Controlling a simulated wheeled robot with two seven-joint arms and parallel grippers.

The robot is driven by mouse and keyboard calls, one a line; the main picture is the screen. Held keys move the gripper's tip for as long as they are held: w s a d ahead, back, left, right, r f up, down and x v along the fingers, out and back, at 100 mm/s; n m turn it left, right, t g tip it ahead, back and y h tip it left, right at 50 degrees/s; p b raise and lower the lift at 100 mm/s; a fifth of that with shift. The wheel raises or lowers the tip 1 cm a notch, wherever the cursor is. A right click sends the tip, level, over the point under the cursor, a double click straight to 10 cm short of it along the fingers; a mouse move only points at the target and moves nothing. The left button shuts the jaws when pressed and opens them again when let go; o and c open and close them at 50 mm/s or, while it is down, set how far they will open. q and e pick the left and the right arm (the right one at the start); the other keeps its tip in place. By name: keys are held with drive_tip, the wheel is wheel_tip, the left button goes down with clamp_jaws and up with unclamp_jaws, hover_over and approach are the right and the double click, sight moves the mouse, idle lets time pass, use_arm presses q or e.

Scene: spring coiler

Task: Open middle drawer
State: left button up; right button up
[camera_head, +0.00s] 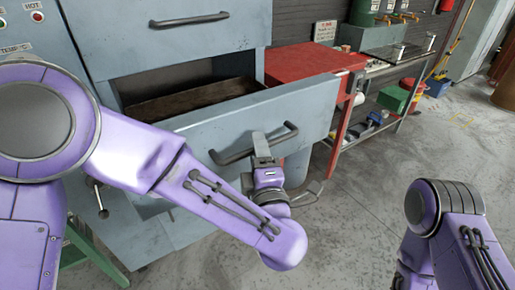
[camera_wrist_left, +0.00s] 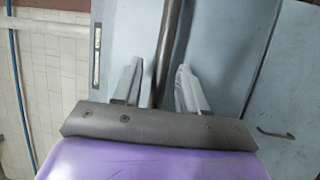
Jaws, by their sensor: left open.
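The grey-blue middle drawer (camera_head: 312,98) stands pulled out of the cabinet, with its dark inside (camera_head: 190,100) showing behind the front panel. Its dark bar handle (camera_head: 225,158) runs across the front. My left gripper (camera_head: 262,143) is at the middle of this handle. In the left wrist view, the two fingers of my left gripper (camera_wrist_left: 156,82) are apart, with the handle bar (camera_wrist_left: 170,38) running between them. A gap shows beside the bar. My right arm shows at the lower right, but its gripper is out of view.
A closed drawer (camera_head: 175,48) with its own handle (camera_head: 189,20) is above. A red cabinet (camera_head: 300,66) and a workbench with a shelf (camera_head: 385,98) stand to the right, close to the drawer's end. Concrete floor (camera_head: 365,190) is clear in front.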

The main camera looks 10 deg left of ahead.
use_arm(q)
drive_tip(key=b+v, duration=0.1)
drive_tip(key=v, duration=0.9)
drive_tip(key=shift+b, duration=0.35)
